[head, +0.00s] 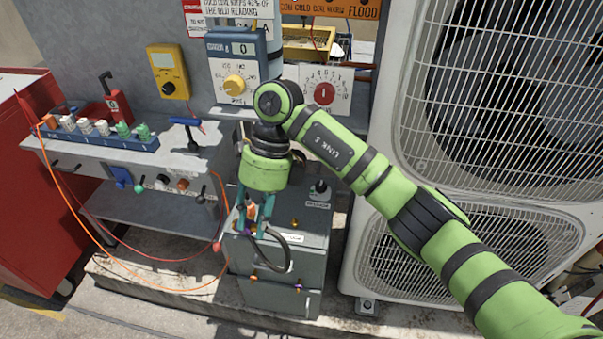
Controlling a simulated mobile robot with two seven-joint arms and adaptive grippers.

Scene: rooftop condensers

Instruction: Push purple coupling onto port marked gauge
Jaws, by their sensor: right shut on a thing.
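My right gripper (252,226) comes down from above, over the front of a grey box (285,285). A black hose (288,256) loops from beside the fingers, out to the right and back to the box front. Small white labels (291,238) are on the box, but their text is too small to read, so I cannot tell which port is marked gauge. The fingers hide the coupling's end, and I cannot tell whether it touches a port. My left gripper is not in view.
A blue rack (95,136) with several coloured fittings sits on the grey bench at left. A yellow meter (168,72) hangs on the wall. An orange cable (75,215) droops in front of the bench. A large condenser unit (385,250) stands close on the right.

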